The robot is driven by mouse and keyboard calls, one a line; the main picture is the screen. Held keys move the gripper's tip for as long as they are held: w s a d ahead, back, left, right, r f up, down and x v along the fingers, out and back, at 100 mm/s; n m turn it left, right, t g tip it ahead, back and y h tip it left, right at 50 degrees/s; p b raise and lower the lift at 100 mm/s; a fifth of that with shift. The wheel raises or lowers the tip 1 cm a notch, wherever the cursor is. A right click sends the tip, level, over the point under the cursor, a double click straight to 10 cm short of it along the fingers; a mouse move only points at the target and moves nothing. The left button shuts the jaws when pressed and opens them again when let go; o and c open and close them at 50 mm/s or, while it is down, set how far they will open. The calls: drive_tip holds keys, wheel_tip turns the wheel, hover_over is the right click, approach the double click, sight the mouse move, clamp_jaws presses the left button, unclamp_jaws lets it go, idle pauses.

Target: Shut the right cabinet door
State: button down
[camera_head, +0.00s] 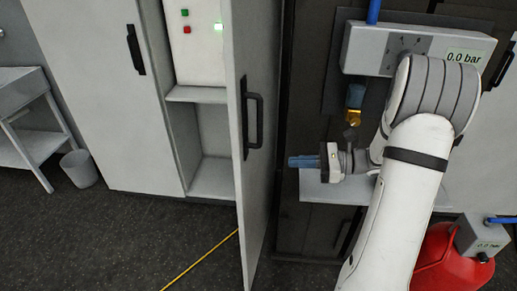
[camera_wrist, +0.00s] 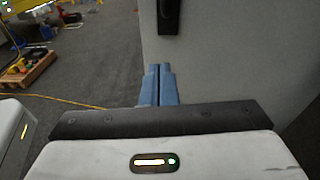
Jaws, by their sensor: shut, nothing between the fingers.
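The right cabinet door (camera_head: 252,205) is a light grey panel with a dark vertical handle (camera_head: 252,120). In the head view it stands open, swung out toward me, and the cabinet's interior shows to its left. My gripper (camera_head: 290,162) is to the right of the door, at a height below the handle, with its blue fingers pointing left toward the panel. In the wrist view the closed blue fingers (camera_wrist: 158,70) lie against the view of the door panel (camera_wrist: 215,65), with part of a dark handle (camera_wrist: 168,15) above. I cannot tell whether they touch it.
The left cabinet door (camera_head: 105,90) is shut. A box with a 0.0 bar display (camera_head: 467,57) and a red tank (camera_head: 445,262) are at right. A bin (camera_head: 79,168) stands at left.

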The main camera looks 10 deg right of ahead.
drive_tip(key=w+a+m+t+p, duration=0.2)
drive_tip(key=w+a, duration=0.5)
drive_tip(key=a, duration=0.3)
drive_tip(key=shift+f+y, duration=0.3)
drive_tip(key=shift+w, duration=0.1)
